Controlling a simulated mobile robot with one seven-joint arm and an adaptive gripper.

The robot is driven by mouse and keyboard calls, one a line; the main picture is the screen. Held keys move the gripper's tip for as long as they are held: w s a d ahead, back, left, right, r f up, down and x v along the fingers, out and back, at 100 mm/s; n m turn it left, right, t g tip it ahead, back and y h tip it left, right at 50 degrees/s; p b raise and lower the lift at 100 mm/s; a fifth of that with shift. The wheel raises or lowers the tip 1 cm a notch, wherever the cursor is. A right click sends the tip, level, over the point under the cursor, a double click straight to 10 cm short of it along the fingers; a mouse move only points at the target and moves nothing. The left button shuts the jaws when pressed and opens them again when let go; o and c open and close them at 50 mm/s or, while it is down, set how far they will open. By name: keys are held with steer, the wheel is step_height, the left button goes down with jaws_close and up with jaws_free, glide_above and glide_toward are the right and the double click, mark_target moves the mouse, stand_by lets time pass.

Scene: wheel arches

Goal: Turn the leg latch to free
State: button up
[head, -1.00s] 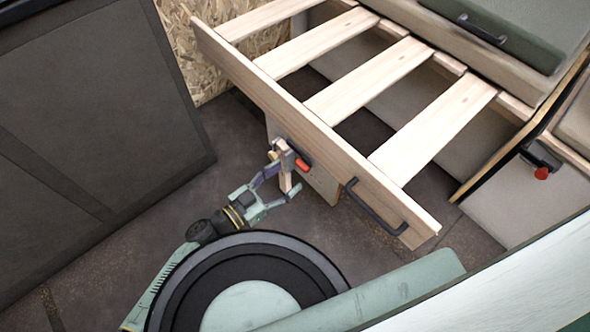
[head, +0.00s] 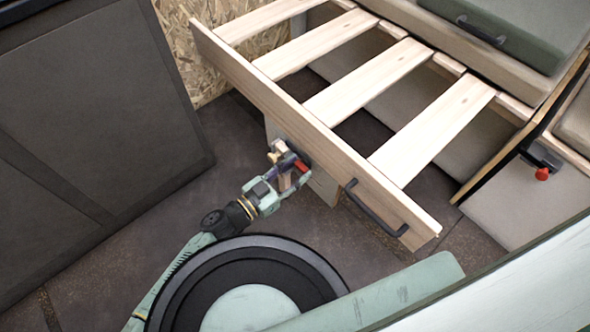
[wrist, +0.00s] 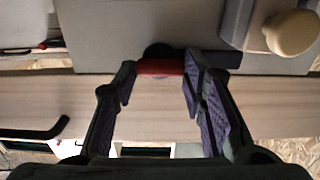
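The leg latch is a dark lever with a red grip (head: 301,166), on the leg panel (head: 325,187) under the slatted frame's front rail. In the wrist view the red grip (wrist: 160,67) lies between the fingertips of my gripper (wrist: 160,82), with its dark bar (wrist: 215,58) running off to the right. The fingers are spread, one on each side of the red grip; I cannot tell whether they touch it. In the head view my gripper (head: 288,175) is right at the latch and partly covers it.
A pale round knob (wrist: 291,33) sits close beside the latch. The wooden front rail (head: 255,90) carries a black handle (head: 375,207) to the right. Another red-tipped latch (head: 542,173) is at far right. A dark cabinet (head: 90,130) stands left; floor between is clear.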

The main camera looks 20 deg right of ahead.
jaws_close()
